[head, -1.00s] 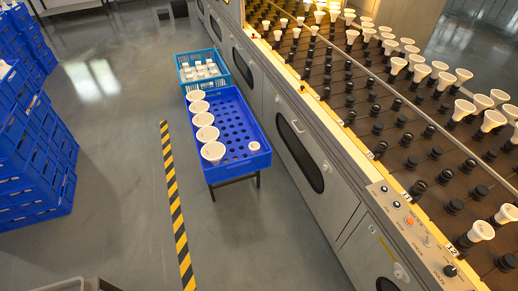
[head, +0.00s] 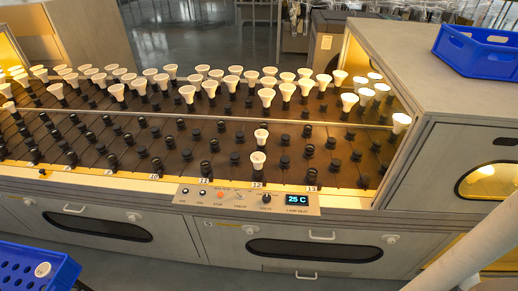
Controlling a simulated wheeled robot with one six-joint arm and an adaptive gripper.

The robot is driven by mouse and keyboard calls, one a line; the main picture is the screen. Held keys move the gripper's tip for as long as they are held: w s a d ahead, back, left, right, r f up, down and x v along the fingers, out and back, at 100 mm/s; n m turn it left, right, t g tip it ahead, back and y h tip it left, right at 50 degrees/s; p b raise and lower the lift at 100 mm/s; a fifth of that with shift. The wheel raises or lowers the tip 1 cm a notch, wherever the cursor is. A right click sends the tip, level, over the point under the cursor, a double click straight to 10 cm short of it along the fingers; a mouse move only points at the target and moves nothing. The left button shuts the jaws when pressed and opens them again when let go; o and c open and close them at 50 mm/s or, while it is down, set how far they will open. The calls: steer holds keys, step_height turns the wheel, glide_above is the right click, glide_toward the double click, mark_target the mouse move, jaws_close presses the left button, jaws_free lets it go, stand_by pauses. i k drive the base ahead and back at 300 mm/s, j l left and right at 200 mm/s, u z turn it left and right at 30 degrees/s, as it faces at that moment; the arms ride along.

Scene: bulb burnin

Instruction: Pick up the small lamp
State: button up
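A small white lamp (head: 43,269) stands in the blue crate (head: 68,276) at the bottom left of the head view, near the crate's right end. It is seen from above, and only part of the crate is in the frame. My gripper is not in view; a pale link that looks like part of my arm crosses the bottom right corner. Larger white lamps (head: 267,97) stand in rows of black sockets on the burn-in rack (head: 130,172). Two more white lamps (head: 258,161) stand one behind the other above the number 12.
A control panel (head: 250,199) with knobs and a display reading 25 C is on the rack's front edge. Cabinet doors with dark oval windows (head: 315,250) lie below it. An empty-looking blue crate (head: 478,50) sits on the grey cabinet top at the right.

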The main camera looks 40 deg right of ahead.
mark_target(44, 270)
steer(key=u, duration=0.35)
steer(key=i+u, duration=0.75)
steer(key=i+l, duration=0.1)
steer(key=i, duration=0.3)
steer(key=i+l+u, duration=0.1)
steer(key=i, duration=0.3)
steer(key=i+l+u, duration=0.1)
steer(key=i, duration=0.25)
steer(key=l, duration=0.05)
